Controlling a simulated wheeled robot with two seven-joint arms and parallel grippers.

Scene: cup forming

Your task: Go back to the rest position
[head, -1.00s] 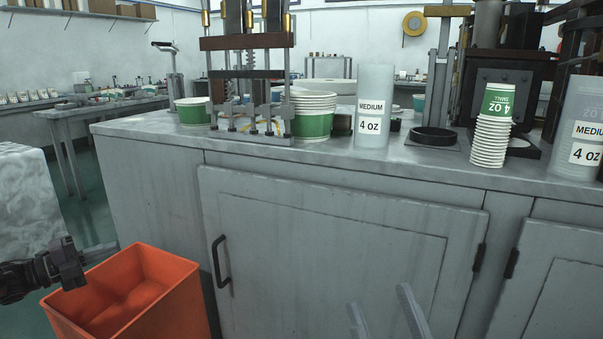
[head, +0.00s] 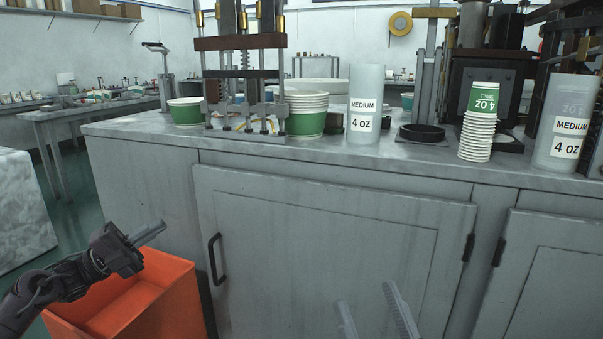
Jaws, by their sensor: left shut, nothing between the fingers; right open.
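My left gripper (head: 148,233) is shut and empty. It is above the orange bin (head: 176,293) at the lower left, with its fingers pointing right and slightly up. My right gripper (head: 373,316) shows only as two finger tips at the bottom edge, apart and with nothing between them, in front of the cabinet door. The rest of the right gripper and its arm are out of view.
A grey cabinet counter (head: 330,150) stands ahead. On it are stacked green-and-white tubs (head: 305,115), a "MEDIUM 4 oz" cylinder (head: 366,100), a stack of small cups (head: 478,135) and a press frame (head: 240,75). A door handle (head: 216,259) sticks out near the bin.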

